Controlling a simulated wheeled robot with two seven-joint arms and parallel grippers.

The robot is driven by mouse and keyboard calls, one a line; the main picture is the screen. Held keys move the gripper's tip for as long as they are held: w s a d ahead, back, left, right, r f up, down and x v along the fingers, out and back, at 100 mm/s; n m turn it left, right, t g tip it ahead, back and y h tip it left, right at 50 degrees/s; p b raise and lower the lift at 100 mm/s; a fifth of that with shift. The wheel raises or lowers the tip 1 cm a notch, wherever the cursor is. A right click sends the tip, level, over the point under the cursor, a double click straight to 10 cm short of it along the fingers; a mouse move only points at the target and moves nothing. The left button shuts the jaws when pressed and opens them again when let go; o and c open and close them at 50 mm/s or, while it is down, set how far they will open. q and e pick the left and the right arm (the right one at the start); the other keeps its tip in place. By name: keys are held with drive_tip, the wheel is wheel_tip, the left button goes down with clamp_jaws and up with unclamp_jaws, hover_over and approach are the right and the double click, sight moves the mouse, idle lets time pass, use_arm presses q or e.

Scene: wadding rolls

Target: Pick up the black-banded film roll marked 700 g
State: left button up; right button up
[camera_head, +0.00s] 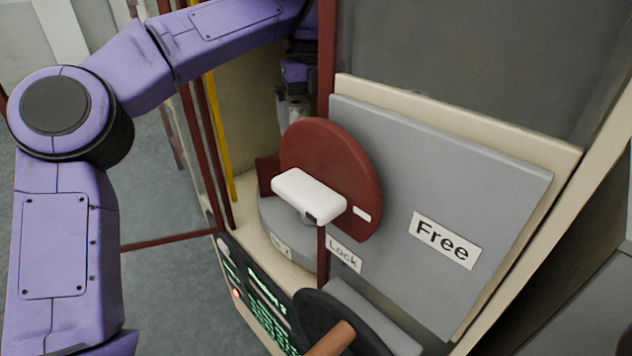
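I cannot make out a black-banded film roll marked 700 g in the head view. My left arm comes in from the left and reaches across the top, passing behind a dark red post. Its wrist end, with what looks like part of my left gripper (292,104), shows small and dim behind the machine, partly hidden by the red disc and post. Its fingers cannot be made out, nor whether it holds anything. My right gripper is out of view.
A machine fills the right side, with a grey panel (470,190) labelled Free and Lock. In front are a dark red disc (345,155), a white handle (308,195) and a black disc with a brown rod (328,340). Red and yellow uprights (220,135) stand left. Grey floor (165,270) is open there.

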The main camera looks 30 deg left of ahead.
use_arm(q)
wheel_tip(320, 180, down, 6)
drive_tip(key=shift+w+r+b, duration=0.15)
drive_tip(key=shift+b, duration=0.4)
drive_tip(key=c, duration=1.8)
drive_tip(key=shift+r, duration=0.1)
clamp_jaws()
